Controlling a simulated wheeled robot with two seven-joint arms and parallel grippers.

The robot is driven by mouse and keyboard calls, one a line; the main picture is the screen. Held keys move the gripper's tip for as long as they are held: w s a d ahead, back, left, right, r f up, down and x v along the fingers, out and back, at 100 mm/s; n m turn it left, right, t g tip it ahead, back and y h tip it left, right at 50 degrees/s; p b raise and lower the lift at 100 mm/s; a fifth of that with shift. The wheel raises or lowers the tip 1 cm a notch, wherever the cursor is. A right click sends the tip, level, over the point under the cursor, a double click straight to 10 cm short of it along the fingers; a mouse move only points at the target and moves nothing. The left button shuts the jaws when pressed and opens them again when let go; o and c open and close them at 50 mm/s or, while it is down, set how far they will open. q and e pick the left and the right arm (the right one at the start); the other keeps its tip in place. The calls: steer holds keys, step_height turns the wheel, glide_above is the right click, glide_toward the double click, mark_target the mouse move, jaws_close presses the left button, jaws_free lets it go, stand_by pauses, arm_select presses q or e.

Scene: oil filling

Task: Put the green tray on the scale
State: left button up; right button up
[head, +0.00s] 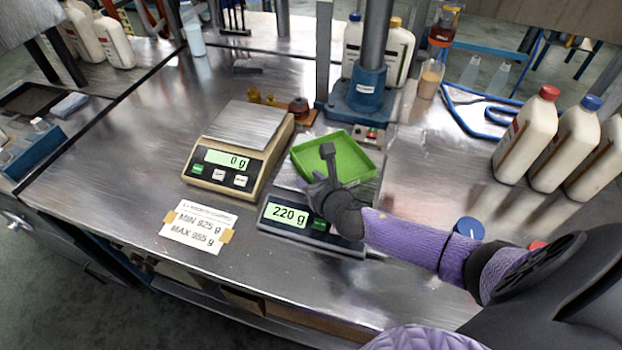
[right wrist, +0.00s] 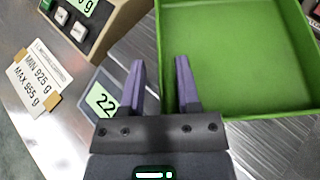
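The green tray (head: 350,150) sits on the plate of the dark scale (head: 300,224), whose display reads 220 g. The tray is empty and also fills the upper right of the right wrist view (right wrist: 240,60). My right gripper (head: 317,180) is at the tray's near left edge. In the right wrist view its two purple fingers (right wrist: 159,70) are apart, one on each side of the tray's wall as seen from there. I cannot tell whether they touch it. My left gripper is not in view.
A beige scale (head: 238,150) reading 0 g stands left of the tray. A taped paper label (head: 199,225) lies in front. Several white bottles (head: 526,134) stand at right. A blue-based stand (head: 368,90) is behind the tray. The bench's left part is clear.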

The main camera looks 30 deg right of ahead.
steer(key=shift+r, duration=0.1)
steer(key=shift+s+r+p, duration=0.25)
steer(key=shift+p, duration=0.05)
steer(key=p+v, duration=0.3)
steer(key=v, duration=0.7)
steer(key=shift+s+r, duration=0.1)
steer(key=shift+s, duration=0.2)
steer(key=shift+s+r, duration=0.1)
steer(key=shift+s, duration=0.3)
